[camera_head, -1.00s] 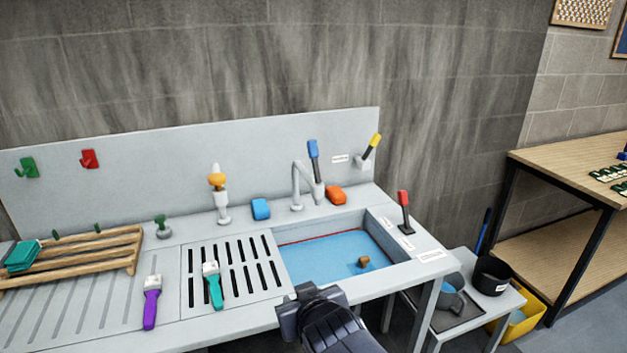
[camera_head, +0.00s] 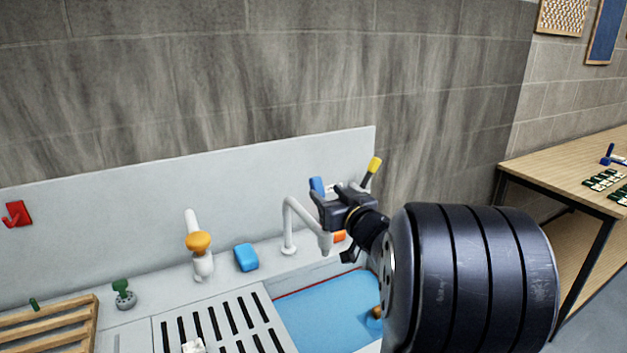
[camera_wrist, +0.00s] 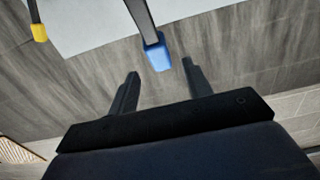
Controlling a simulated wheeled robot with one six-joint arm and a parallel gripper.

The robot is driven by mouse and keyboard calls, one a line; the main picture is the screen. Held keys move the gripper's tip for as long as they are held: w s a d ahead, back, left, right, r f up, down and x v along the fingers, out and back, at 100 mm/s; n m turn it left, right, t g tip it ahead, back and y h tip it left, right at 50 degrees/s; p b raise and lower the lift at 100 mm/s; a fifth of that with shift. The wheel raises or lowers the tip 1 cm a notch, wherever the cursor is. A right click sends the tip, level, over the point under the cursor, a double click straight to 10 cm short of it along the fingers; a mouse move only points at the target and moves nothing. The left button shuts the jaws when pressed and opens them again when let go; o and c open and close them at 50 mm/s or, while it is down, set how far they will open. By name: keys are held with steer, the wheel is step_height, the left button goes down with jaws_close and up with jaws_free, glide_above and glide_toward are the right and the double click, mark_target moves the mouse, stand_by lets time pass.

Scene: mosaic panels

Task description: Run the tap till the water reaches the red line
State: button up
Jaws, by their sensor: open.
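The tap (camera_head: 287,226) stands behind the sink basin. Its blue-tipped lever (camera_head: 317,185) rises above the spout and is partly hidden by my gripper. My gripper (camera_head: 332,200) is open beside the tap. In the wrist view, the lever's blue tip (camera_wrist: 157,53) lies between the lines of my two fingers (camera_wrist: 160,82), just beyond or level with their tips; neither finger visibly touches it. Blue water (camera_head: 325,312) fills the basin. The red line (camera_head: 298,289) shows along the basin wall, close to the water's far edge. My arm hides the basin's right part.
A yellow-tipped lever (camera_head: 373,166) stands right of the tap and shows in the wrist view (camera_wrist: 39,32). A brown object (camera_head: 375,313) lies in the water.

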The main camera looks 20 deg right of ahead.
mark_target(319, 186)
steer(key=w+p, duration=0.1)
steer(key=w, duration=0.6)
steer(key=shift+w+a, duration=0.15)
steer(key=shift+w, duration=0.25)
steer(key=shift+c, duration=0.6)
jaws_close()
